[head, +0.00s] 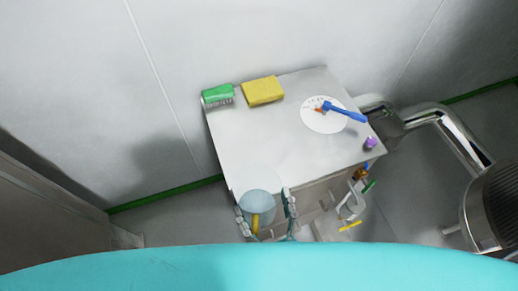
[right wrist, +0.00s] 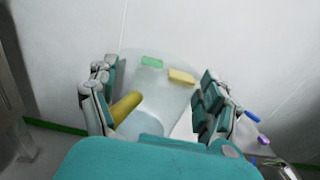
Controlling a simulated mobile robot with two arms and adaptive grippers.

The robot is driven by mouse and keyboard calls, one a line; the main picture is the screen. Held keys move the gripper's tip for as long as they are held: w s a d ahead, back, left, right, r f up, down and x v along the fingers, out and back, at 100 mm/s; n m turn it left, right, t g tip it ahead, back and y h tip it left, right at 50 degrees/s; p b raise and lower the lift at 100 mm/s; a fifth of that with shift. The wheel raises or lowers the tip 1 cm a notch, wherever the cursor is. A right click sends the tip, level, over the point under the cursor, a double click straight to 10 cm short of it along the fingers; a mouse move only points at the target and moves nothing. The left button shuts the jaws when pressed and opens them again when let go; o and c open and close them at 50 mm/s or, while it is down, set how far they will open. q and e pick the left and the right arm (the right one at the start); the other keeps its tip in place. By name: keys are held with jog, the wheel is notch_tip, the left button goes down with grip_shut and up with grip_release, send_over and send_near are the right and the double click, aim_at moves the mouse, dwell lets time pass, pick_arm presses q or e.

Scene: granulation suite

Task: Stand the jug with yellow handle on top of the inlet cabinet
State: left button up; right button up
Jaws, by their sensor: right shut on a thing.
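The clear jug with the yellow handle (head: 257,205) is between the fingers of my right gripper (head: 266,212), which is shut on it. In the head view it overlaps the near left corner of the inlet cabinet (head: 265,155), a light box with a flat top. In the right wrist view the jug (right wrist: 158,105) is see-through, with its yellow handle (right wrist: 125,107) beside the left finger of my right gripper (right wrist: 160,105). I cannot tell whether the jug touches the cabinet. My left gripper is not in view.
On the cabinet top, a green brush (head: 217,95) and a yellow sponge (head: 263,91) lie along the back edge. A white disc (head: 322,122) with a blue-handled tool (head: 345,112) and a purple item (head: 371,142) are at the right. The middle and front left are clear. Metal pipe (head: 455,135) stands right.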

jog(key=w+f+b, duration=0.1)
jog(key=w+f, duration=0.4)
jog(key=w, duration=0.8)
jog(key=shift+w, duration=0.25)
jog(key=o, duration=1.6)
jog(key=shift+b+v, duration=2.1)
jog(key=shift+v, duration=3.9)
jog(key=shift+r, duration=0.2)
